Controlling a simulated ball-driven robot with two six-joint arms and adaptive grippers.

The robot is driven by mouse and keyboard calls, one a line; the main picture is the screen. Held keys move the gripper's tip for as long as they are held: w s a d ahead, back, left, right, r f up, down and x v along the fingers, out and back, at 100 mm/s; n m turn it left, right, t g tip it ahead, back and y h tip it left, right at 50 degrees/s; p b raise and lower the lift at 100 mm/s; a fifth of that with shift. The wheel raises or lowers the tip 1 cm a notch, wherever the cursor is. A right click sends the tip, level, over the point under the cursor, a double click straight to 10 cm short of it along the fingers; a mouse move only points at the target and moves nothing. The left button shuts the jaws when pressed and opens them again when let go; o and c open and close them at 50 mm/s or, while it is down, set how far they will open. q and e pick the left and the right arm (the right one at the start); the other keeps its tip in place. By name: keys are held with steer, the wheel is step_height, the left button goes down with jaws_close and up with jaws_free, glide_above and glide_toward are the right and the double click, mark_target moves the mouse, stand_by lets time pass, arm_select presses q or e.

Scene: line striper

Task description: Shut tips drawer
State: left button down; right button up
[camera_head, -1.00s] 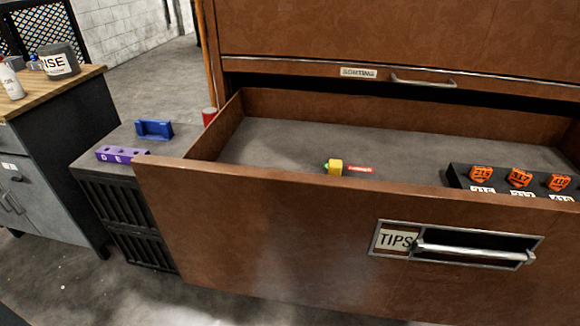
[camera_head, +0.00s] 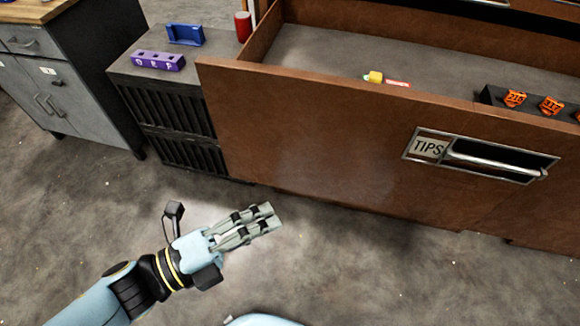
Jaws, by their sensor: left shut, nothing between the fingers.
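The tips drawer (camera_head: 310,135) is a wide brown drawer standing open, with its inside in view. Its front carries a TIPS label (camera_head: 428,148) and a silver bar handle (camera_head: 495,163) at the right. A yellow item (camera_head: 375,77) and a black holder with orange numbered pieces (camera_head: 515,98) lie inside. My left gripper (camera_head: 272,217) is shut and empty, over the floor in front of and below the drawer front, well left of the handle and apart from it. My right gripper is not in view.
A dark slatted cabinet (camera_head: 175,115) stands left of the drawer, with a purple block (camera_head: 158,61), a blue holder (camera_head: 185,35) and a red can (camera_head: 243,27) on or near it. A grey cabinet (camera_head: 75,95) is farther left. The floor (camera_head: 380,255) in front is clear.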

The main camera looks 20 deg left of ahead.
arm_select(q)
steer(key=p, duration=0.1)
glide_toward(343, 165)
steer(key=w+d, duration=0.2)
steer(key=d, duration=0.2)
steer(key=shift+w+a+r, duration=0.1)
steer(key=shift+w+a, duration=0.05)
steer(key=shift+w, duration=0.3)
steer(key=shift+w+a+r, duration=0.1)
steer(key=shift+w+r, duration=0.05)
steer(key=shift+w, duration=0.25)
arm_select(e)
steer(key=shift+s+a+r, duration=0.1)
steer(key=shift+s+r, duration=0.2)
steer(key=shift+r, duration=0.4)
arm_select(q)
steer(key=shift+w, duration=0.1)
